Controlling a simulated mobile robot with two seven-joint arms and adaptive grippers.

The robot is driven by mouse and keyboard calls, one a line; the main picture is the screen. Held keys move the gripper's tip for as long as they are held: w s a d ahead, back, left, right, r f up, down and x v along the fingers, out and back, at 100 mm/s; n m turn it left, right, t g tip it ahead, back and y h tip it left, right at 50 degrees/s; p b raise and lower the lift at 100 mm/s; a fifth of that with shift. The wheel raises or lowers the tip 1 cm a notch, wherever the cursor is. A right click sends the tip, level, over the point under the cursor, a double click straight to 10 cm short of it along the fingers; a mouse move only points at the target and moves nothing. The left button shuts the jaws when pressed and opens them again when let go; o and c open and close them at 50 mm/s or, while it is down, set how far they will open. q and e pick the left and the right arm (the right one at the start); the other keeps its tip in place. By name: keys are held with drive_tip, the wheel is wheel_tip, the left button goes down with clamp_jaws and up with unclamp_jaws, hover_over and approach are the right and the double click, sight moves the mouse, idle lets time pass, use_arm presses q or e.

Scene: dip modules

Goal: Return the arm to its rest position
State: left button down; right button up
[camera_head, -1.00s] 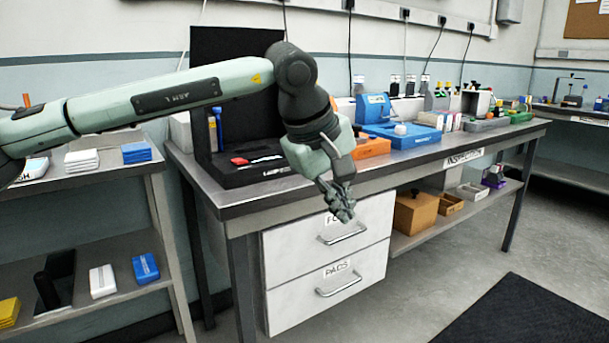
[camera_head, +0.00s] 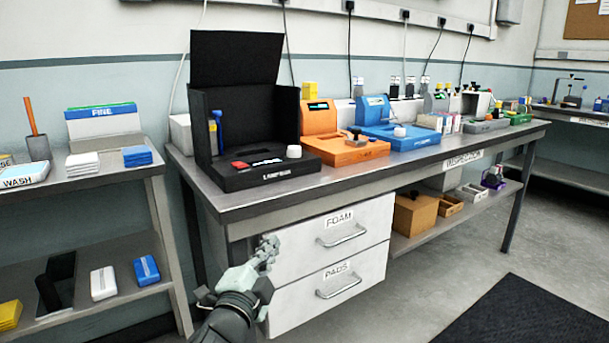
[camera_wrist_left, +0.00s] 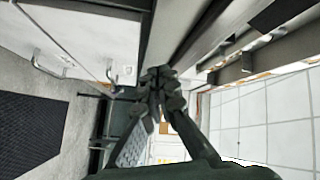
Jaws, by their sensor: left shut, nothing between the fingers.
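My left gripper (camera_head: 266,252) is low in the head view, in front of the white drawers and below the bench top. It is shut and empty. In the left wrist view its fingers (camera_wrist_left: 160,85) meet at the tips with nothing between them. The drawer labelled FOAM (camera_head: 300,247) is behind the gripper and the one labelled PADS (camera_head: 318,297) is below it. Both drawers are closed. My left forearm comes in from the bottom edge. My right gripper is in neither view.
The metal bench (camera_head: 225,203) carries an open black case (camera_head: 250,178), an orange device (camera_head: 350,150) and a blue device (camera_head: 405,138). A shelf rack (camera_head: 110,253) with trays and blocks stands at the left. The floor at the right is clear around a dark mat (camera_head: 530,318).

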use_arm(q)
drive_tip(key=s+a+f+n+g+y, duration=0.2)
drive_tip(key=s+a+f+n, duration=0.15)
drive_tip(key=f, duration=0.35)
drive_tip(key=s+a+f+n+g+y, duration=0.1)
drive_tip(key=s+a+f+n+g, duration=0.15)
drive_tip(key=a+f, duration=0.4)
drive_tip(key=s+a+f+n+g+y, duration=0.2)
drive_tip(key=s+f+n, duration=0.15)
drive_tip(key=f, duration=0.45)
drive_tip(key=s+a+f+n+g, duration=0.1)
drive_tip(key=s+a+f+g, duration=0.1)
drive_tip(key=s+f, duration=0.3)
drive_tip(key=s+a+f+n+g, duration=0.2)
drive_tip(key=s+f, duration=0.3)
drive_tip(key=s, duration=0.6)
drive_tip(key=s+a+f+n+g+y, duration=0.1)
drive_tip(key=s+a+f+g, duration=0.3)
drive_tip(key=s, duration=0.4)
drive_tip(key=shift+f+n+g, duration=0.35)
drive_tip(key=shift+f+n, duration=0.1)
drive_tip(key=shift+f, duration=0.3)
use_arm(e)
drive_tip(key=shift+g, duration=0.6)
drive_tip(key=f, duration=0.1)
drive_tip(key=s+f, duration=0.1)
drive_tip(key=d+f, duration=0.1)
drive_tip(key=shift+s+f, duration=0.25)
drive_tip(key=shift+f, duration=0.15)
